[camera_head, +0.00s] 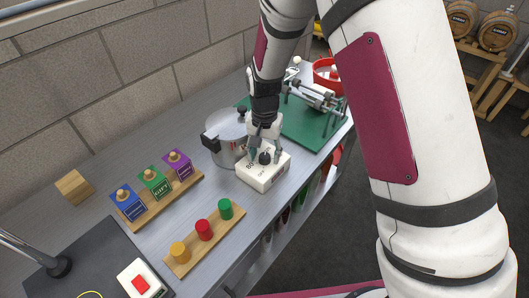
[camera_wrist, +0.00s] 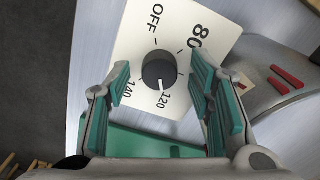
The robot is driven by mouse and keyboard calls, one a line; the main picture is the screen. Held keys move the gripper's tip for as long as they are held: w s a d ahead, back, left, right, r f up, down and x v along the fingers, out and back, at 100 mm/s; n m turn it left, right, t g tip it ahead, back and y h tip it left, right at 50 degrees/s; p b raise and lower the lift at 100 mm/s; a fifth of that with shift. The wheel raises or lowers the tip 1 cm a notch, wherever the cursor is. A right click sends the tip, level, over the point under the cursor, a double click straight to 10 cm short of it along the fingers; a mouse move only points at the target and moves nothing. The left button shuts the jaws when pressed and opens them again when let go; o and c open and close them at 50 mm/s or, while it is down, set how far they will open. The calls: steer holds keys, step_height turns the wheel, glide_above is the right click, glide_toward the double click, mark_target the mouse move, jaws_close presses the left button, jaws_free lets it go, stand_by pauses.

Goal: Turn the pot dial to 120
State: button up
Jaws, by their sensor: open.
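The white dial box (camera_head: 262,178) stands on the bench beside a steel pot (camera_head: 222,150). In the wrist view its white top (camera_wrist: 133,47) carries OFF, 80, 120 and 140. The round black dial (camera_wrist: 153,68) sits in the middle, and its white mark points toward 120. My gripper (camera_wrist: 158,72) is open, with one green-padded finger on each side of the dial. Gaps show between the pads and the dial, and nothing is held. In the head view my gripper (camera_head: 264,148) is over the box and partly hides the dial.
Left of the box are a rack (camera_head: 166,207) with blue, green and purple blocks and a board (camera_head: 206,243) with yellow, red and green cylinders. A green mat (camera_head: 305,128) with a metal device lies behind. Part of the pot shows at right in the wrist view.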

steer(key=shift+r, duration=0.1)
step_height(320, 180, up, 12)
stand_by(0.5)
step_height(320, 180, up, 8)
steer(key=t, duration=0.1)
glide_above(265, 156)
steer(key=s+d, duration=0.4)
steer(key=s+d+r+n+t, duration=0.1)
steer(key=s+d+r, duration=0.2)
steer(key=s, duration=0.3)
steer(key=s+d+r+n+t, duration=0.2)
steer(key=s+d+r, duration=0.1)
steer(key=s, duration=0.4)
steer(key=s+d+r+n+t, duration=0.1)
steer(key=s+d+r, duration=0.3)
steer(key=s, duration=0.3)
steer(key=shift+s, duration=0.25)
